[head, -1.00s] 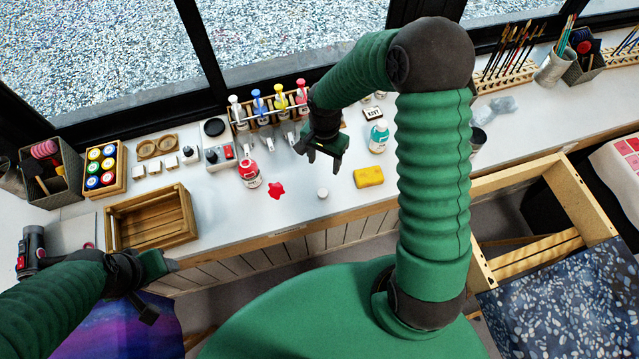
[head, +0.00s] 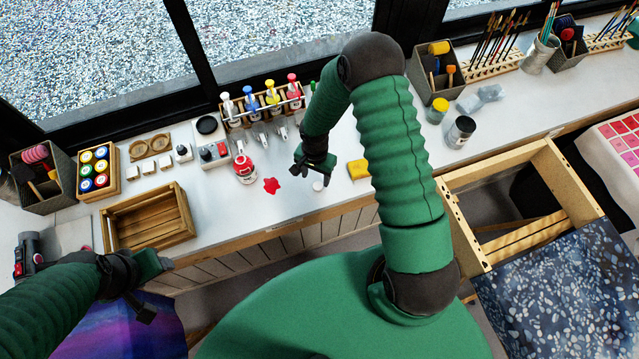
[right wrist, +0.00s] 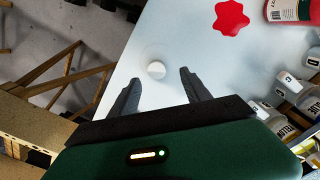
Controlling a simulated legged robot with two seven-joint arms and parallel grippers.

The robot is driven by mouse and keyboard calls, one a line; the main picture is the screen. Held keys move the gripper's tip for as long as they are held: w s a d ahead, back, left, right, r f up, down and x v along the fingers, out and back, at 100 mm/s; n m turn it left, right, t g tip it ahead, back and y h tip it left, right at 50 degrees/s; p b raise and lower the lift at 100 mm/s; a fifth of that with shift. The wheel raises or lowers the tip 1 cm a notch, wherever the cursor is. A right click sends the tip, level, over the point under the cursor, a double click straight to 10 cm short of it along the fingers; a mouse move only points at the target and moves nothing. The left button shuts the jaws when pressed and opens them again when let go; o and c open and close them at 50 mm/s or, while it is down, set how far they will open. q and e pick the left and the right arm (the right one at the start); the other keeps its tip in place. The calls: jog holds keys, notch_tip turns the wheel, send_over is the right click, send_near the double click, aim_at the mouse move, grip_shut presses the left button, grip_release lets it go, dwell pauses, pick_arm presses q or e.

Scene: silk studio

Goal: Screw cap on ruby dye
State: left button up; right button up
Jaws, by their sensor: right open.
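A small white round cap (head: 318,186) lies on the counter near the front edge. My right gripper (head: 314,172) is open and empty just above and behind the cap. In the right wrist view the cap (right wrist: 156,70) shows just beyond and between the open fingertips (right wrist: 160,79), apart from both. The red bottle (right wrist: 290,10) is cut off at the top right there. My left gripper (head: 160,290) is open and empty, low at the left before the counter.
A yellow sponge (head: 358,169) lies right of the cap. A rack of dye bottles (head: 262,105) stands behind. An empty wooden crate (head: 150,218) is at the left. An open wooden frame (head: 540,210) stands at the right.

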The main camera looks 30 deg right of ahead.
aim_at(318, 186)
jog(key=shift+a+r, duration=0.15)
jog(key=shift+a, duration=0.4)
jog(key=shift+s+a, duration=0.1)
jog(key=f, duration=0.1)
jog(key=d+f+p, duration=0.1)
jog(key=f, duration=0.1)
jog(key=f+p, duration=0.1)
jog(key=f, duration=0.1)
jog(key=shift+s+d, duration=0.25)
jog(key=shift+d, duration=0.15)
jog(key=shift+d+f, duration=0.15)
jog(key=shift+f, duration=0.15)
jog(key=shift+a+r, duration=0.15)
jog(key=shift+a, duration=0.4)
jog(key=c, duration=0.9)
jog(key=shift+d, duration=0.25)
grip_shut()
pick_arm(q)
jog(key=shift+s+a+r, duration=0.1)
jog(key=shift+a+r, duration=0.1)
jog(key=shift+r, duration=0.35)
jog(key=shift+a+r, duration=0.2)
jog(key=shift+r, duration=0.3)
pick_arm(e)
jog(key=shift+d, duration=0.1)
